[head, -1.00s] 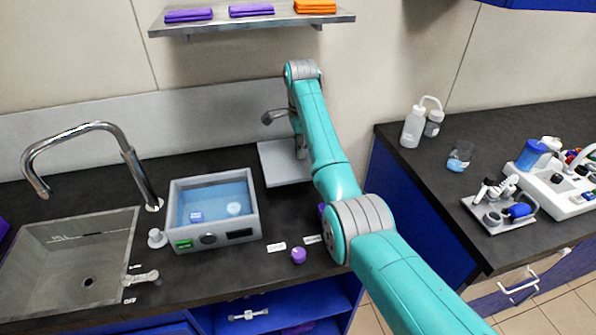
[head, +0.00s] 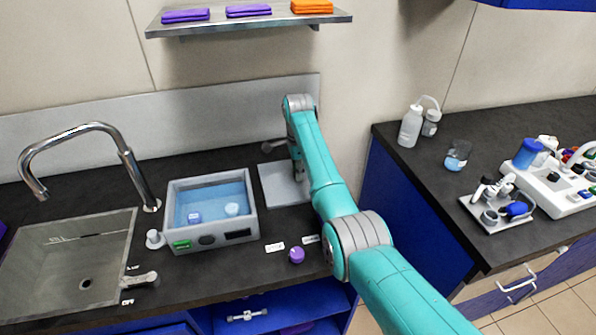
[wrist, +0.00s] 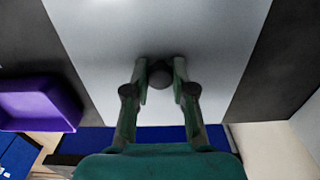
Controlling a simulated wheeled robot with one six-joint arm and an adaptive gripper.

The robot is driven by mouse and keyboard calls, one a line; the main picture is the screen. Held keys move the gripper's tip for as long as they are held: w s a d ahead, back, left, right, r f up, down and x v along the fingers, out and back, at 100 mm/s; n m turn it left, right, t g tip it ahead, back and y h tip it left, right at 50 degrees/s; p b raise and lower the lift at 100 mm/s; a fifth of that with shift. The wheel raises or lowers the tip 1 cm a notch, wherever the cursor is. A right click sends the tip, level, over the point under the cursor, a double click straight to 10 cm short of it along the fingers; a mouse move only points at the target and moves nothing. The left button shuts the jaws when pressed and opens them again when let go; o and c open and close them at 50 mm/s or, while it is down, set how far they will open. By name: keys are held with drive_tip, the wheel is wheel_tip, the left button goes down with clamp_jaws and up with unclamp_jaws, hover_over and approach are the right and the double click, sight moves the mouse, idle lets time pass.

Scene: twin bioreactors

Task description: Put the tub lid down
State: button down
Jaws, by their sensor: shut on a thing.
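The tub lid is a flat grey plate (head: 280,187) right of the water tub in the head view. It fills the middle of the wrist view (wrist: 160,30), with a dark round knob (wrist: 160,74) on it. My gripper (wrist: 160,72) is shut on this knob, one finger on each side.
A sink (head: 65,260) with a tap is at the left. A purple knob (head: 296,255) and small labels are at the counter's front. A purple tray (wrist: 38,103) shows in the wrist view. A shelf (head: 250,24) with folded cloths hangs above.

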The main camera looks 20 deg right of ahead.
drive_tip(key=c, duration=1)
unclamp_jaws()
drive_tip(key=shift+o, duration=0.2)
wheel_tip(320, 180, up, 12)
